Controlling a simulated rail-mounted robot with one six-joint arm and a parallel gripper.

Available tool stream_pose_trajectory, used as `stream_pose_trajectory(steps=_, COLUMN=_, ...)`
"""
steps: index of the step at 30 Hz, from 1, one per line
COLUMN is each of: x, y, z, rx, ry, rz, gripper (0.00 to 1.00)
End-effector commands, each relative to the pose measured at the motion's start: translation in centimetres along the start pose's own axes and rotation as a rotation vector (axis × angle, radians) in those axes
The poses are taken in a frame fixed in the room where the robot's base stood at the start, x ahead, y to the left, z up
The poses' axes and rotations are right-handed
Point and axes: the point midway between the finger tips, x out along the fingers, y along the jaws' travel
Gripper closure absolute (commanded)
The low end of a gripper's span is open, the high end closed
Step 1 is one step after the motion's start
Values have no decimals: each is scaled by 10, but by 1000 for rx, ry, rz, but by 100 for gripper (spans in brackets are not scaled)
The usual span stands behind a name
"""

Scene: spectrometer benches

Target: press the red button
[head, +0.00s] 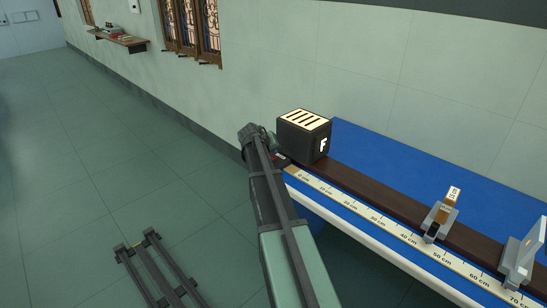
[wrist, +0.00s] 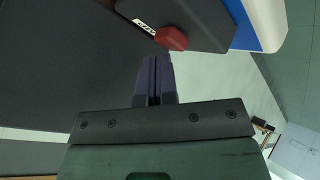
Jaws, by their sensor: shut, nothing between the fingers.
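The red button (wrist: 171,38) shows in the wrist view near the top centre, on a dark housing beside a small white label (wrist: 145,24). My gripper (wrist: 157,60) is shut and empty, its two dark fingers together. In the picture its tips lie just below the button, slightly left of it. A small gap shows between them; whether they are apart in depth I cannot tell. In the head view my arm reaches to the near left end of the bench, by the black lamp box (head: 300,143) marked F. The button is not clear there.
The blue bench (head: 400,185) carries a dark rail with a centimetre scale (head: 345,208). A slide holder (head: 438,220) and another mounted holder (head: 522,255) stand along it. A wall shelf (head: 118,39) is far left. The floor left of the bench is mostly clear.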

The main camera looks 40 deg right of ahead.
Motion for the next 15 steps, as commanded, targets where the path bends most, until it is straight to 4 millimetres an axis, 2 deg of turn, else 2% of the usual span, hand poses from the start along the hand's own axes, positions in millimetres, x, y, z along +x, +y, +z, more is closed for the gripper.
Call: stream_pose_trajectory(steps=15, x=0, y=0, z=0, rx=0, ry=0, rz=0, gripper=100)
